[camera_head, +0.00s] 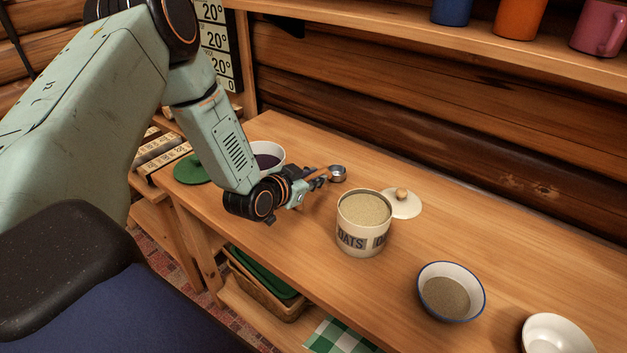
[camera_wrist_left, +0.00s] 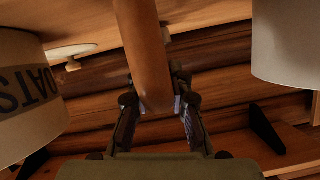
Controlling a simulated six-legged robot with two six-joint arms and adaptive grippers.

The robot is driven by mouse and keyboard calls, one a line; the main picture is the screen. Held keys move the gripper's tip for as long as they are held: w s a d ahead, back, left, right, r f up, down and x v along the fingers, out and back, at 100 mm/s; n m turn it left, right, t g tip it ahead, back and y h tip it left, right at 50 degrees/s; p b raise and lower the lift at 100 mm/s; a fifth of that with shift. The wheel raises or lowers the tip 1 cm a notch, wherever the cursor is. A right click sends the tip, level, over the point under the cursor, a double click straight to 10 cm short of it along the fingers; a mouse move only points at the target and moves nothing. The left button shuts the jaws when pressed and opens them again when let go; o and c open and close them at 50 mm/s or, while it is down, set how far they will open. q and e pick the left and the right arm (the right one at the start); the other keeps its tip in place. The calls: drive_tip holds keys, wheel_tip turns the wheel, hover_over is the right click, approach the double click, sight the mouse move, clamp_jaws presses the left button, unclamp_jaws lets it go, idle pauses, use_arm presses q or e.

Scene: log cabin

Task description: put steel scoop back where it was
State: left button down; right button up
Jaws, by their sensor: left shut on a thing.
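The steel scoop (camera_head: 338,174) is above the wooden table, left of and behind the oats canister in the head view. My left gripper (camera_head: 318,181) is shut on its wooden handle, which also shows between the fingers in the left wrist view (camera_wrist_left: 143,50). The scoop's bowl points away from the gripper; I cannot tell whether it touches the table. The oats canister (camera_head: 362,238) stands open, full of pale grain, and shows at the left of the wrist view (camera_wrist_left: 25,95). My right gripper is out of view.
The canister's lid (camera_head: 401,205) lies behind it. A bowl with dark contents (camera_head: 270,147) and a green disc (camera_head: 193,170) are at the left end. A blue-rimmed bowl (camera_head: 424,301) holds grain; a white bowl (camera_head: 535,338) is front right. Mugs (camera_head: 596,38) stand on the shelf above.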

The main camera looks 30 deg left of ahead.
use_arm(q)
drive_tip(key=shift+w+f, duration=0.25)
drive_tip(key=shift+w, duration=0.1)
drive_tip(key=c, duration=1.5)
unclamp_jaws()
drive_tip(key=shift+w+d+f, duration=0.1)
drive_tip(key=shift+d, duration=0.05)
drive_tip(key=shift+o, duration=1.4)
drive_tip(key=shift+s+r, duration=0.2)
drive_tip(key=shift+s, duration=0.1)
drive_tip(key=shift+w+f, duration=0.1)
drive_tip(key=shift+w, duration=0.1)
drive_tip(key=p+v, duration=0.5)
drive_tip(key=v, duration=0.7)
drive_tip(key=shift+p, duration=0.3)
drive_tip(key=shift+s, duration=0.1)
